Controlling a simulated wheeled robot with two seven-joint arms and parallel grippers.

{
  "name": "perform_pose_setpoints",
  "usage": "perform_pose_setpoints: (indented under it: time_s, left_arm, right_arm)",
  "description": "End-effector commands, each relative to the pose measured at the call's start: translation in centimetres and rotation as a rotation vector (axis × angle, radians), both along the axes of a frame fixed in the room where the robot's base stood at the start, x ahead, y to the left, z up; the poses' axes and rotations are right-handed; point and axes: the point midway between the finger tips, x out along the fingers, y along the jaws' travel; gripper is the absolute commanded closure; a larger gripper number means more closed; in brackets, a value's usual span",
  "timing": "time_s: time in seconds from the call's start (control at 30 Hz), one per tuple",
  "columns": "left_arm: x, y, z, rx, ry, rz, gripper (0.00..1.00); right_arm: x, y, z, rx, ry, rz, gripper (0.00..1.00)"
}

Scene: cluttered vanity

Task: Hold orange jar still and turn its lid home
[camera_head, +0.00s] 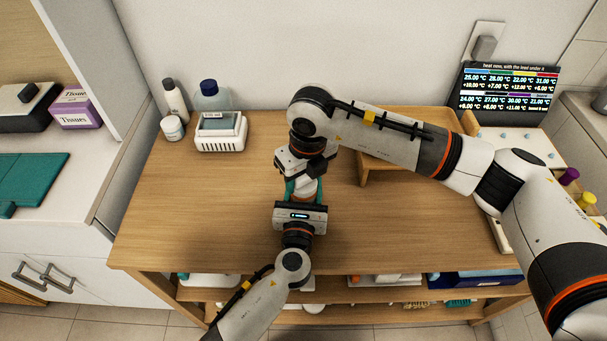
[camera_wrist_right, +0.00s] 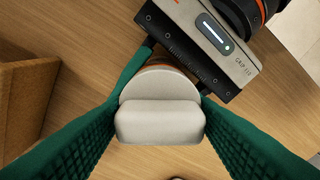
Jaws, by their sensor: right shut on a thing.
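The orange jar (camera_head: 304,197) stands at the middle of the wooden table, mostly hidden by both grippers. Its orange side (camera_wrist_right: 155,68) shows as a thin strip in the right wrist view. The white lid (camera_wrist_right: 160,85), with a thick white bar-shaped grip on top, sits over the jar; I cannot tell how tightly it is seated. My right gripper (camera_wrist_right: 160,118) is shut on the lid's grip from above, one green finger on each side. My left gripper (camera_head: 304,192) comes from the front, its green fingers shut around the jar's sides below the lid.
A white bottle (camera_head: 175,100), a small white jar (camera_head: 172,128) and a white box (camera_head: 221,138) stand at the back left. A wooden stand (camera_head: 369,172) is behind my right arm. A display (camera_head: 505,92) stands at the back right.

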Motion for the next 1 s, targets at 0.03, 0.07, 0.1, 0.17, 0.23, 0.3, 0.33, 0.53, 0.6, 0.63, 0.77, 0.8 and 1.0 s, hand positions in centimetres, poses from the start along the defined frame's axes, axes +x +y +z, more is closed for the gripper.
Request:
perform_pose_setpoints:
  time_s: [0.03,0.07,0.1,0.17,0.23,0.3,0.33,0.53,0.6,0.63,0.77,0.8,1.0]
  left_arm:
    - [-0.01,0.0,-0.04,0.0,0.001,0.0,0.76]
    - [-0.01,0.0,-0.04,0.0,0.001,0.0,0.76]
    - [-0.01,0.0,-0.04,0.0,0.001,0.0,0.76]
    - [-0.01,0.0,-0.04,0.0,0.001,0.0,0.76]
    - [-0.01,0.01,-0.04,0.0,0.001,0.0,0.76]
    - [-0.02,0.01,-0.04,0.0,0.001,0.0,0.76]
    - [-0.01,0.01,-0.04,0.0,0.001,0.0,0.76]
    - [-0.02,0.01,-0.05,0.0,0.001,0.0,0.76]
    - [-0.02,0.02,-0.05,0.0,0.001,0.0,0.76]
    - [-0.02,0.02,-0.05,0.0,0.001,0.0,0.76]
    - [-0.02,0.02,-0.06,0.0,0.001,0.0,0.76]
    - [-0.02,0.02,-0.06,0.0,0.001,0.0,0.76]
    - [-0.02,0.03,-0.06,0.0,0.001,0.001,0.76]
  right_arm:
    - [0.04,-0.01,0.03,0.0,-0.001,-0.012,0.74]
    - [0.03,0.0,0.03,0.0,-0.001,-0.027,0.74]
    - [0.03,0.01,0.02,0.0,-0.001,-0.063,0.74]
    - [0.01,0.03,0.02,0.001,-0.001,-0.135,0.74]
    - [0.01,0.03,0.03,0.0,-0.001,-0.23,0.74]
    - [0.03,0.04,0.05,0.0,-0.001,-0.312,0.74]
    - [0.03,0.05,0.05,0.0,-0.001,-0.339,0.74]
    - [0.06,-0.01,0.07,0.0,-0.001,-0.405,0.74]
    - [0.06,-0.02,0.07,0.0,-0.001,-0.403,0.74]
    - [0.06,-0.02,0.07,0.0,-0.001,-0.403,0.74]
    - [0.06,-0.01,0.07,0.0,-0.001,-0.425,0.74]
    - [0.06,-0.01,0.07,0.0,-0.001,-0.457,0.74]
    - [0.07,0.01,0.09,0.0,-0.002,-0.708,0.74]
